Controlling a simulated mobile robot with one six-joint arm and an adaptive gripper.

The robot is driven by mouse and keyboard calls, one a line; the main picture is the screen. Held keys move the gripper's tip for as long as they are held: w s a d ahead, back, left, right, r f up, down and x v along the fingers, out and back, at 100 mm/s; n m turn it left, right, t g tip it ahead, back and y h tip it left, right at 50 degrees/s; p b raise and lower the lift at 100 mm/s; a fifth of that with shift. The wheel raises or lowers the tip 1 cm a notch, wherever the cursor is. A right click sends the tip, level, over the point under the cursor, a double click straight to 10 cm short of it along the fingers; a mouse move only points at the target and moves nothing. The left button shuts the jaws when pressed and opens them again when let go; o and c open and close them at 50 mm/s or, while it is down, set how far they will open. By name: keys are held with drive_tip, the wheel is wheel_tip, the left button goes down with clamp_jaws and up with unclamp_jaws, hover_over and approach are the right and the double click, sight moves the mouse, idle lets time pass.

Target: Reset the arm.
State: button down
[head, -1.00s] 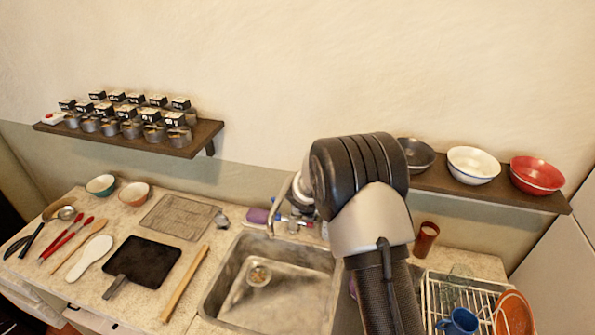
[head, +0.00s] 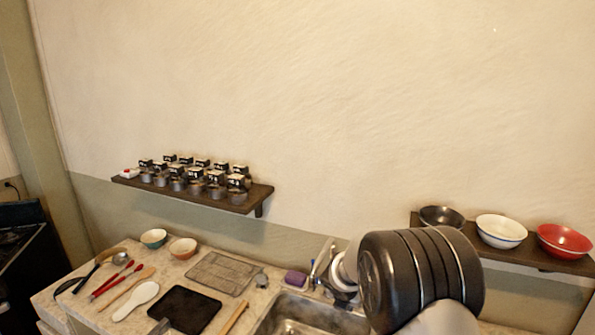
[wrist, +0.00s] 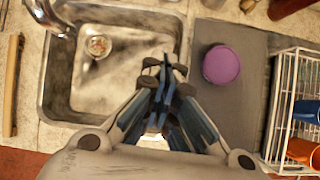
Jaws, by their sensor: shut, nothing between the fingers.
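My arm's dark, ribbed joint (head: 425,275) rises at the lower right of the head view, in front of the sink and the wall. In the wrist view my gripper (wrist: 165,75) is shut and empty. Its fingertips meet over the right side of the steel sink (wrist: 140,22). In the head view my gripper is hidden.
A left wall shelf (head: 215,199) holds several labelled tins. A right shelf (head: 560,264) holds a black, a white and a red bowl (head: 565,240). Utensils and a black board (head: 185,309) lie on the counter. A purple round object (wrist: 221,65) and a dish rack (wrist: 275,110) sit right of the sink.

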drive_tip(key=s+d+r+m+b, duration=0.2)
drive_tip(key=s+r+m+b, duration=0.25)
drive_tip(key=s+m, duration=0.4)
drive_tip(key=s+d+r+m+b, duration=0.2)
drive_tip(key=s+r+m+b, duration=0.1)
drive_tip(key=s+r+m, duration=0.5)
drive_tip(key=s+a+f+m+y+b, duration=0.1)
drive_tip(key=s+a+f+m+b, duration=0.1)
drive_tip(key=s+m, duration=0.5)
drive_tip(key=s+a+f+m+g+y+b, duration=0.1)
drive_tip(key=s+f+m+b, duration=0.3)
drive_tip(key=s, duration=1.4)
drive_tip(key=a+f+m, duration=0.1)
drive_tip(key=m, duration=0.2)
drive_tip(key=shift+s+g, duration=0.15)
drive_tip(key=shift+g, duration=0.15)
